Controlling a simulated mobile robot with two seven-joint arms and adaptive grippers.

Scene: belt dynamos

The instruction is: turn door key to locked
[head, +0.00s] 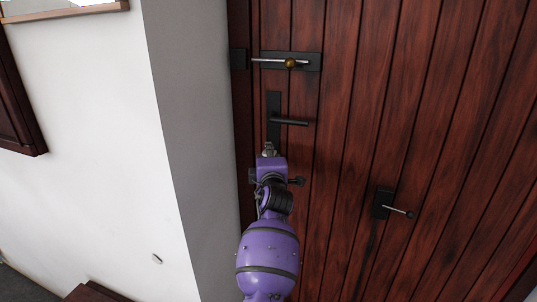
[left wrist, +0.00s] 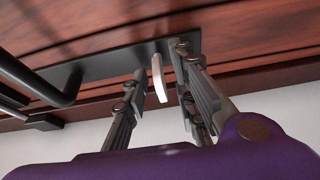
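The wooden door (head: 350,130) carries a dark upright plate (head: 273,103) with a black lever handle (head: 292,122). In the left wrist view, the dark plate (left wrist: 105,63) lies along the door, with the lever at left. A small pale key (left wrist: 159,80) stands out from the plate. My left gripper (left wrist: 161,65) is open, with one finger on each side of the key; a gap shows beside the key. In the head view my left gripper (head: 268,150) is at the lower end of the plate and hides the key. My right gripper is not in view.
A bolt with a brass knob (head: 290,62) is above the handle. Another small lever on a black plate (head: 383,203) is lower right on the door. A grey and white wall (head: 190,130) stands close on the left of the gripper.

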